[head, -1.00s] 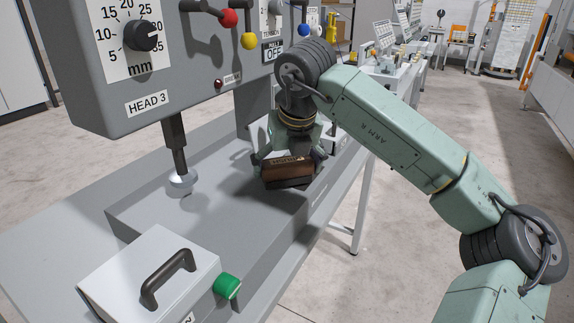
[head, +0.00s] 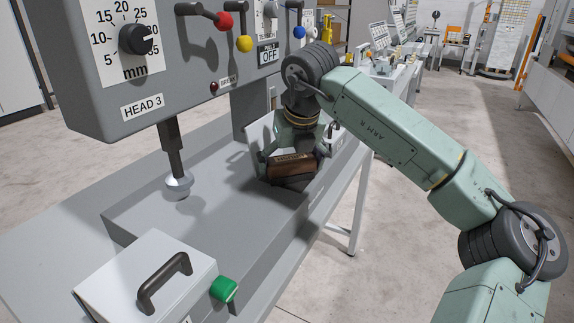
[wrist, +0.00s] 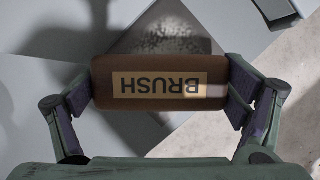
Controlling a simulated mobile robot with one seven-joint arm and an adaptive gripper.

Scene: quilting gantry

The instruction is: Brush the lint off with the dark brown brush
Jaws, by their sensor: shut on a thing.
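The dark brown brush (head: 292,166) is held crosswise between the two fingers of my gripper (head: 290,168), low over the grey machine bed. In the wrist view the brush (wrist: 160,100), its BRUSH label upside down, spans between the finger pads, one at each end; my gripper (wrist: 160,84) is shut on it. Just beyond the brush in the wrist view lies a speckled greyish patch (wrist: 166,38), which looks like lint, on a darker square surface. The brush hides its near part. Whether the bristles touch the surface cannot be told.
The HEAD 3 control box (head: 190,70), with knobs and levers, overhangs the bed at left. A rod with a round foot (head: 178,185) hangs below it. A handled grey box (head: 150,280) and green button (head: 224,289) are in front. Bare bed lies left of my gripper.

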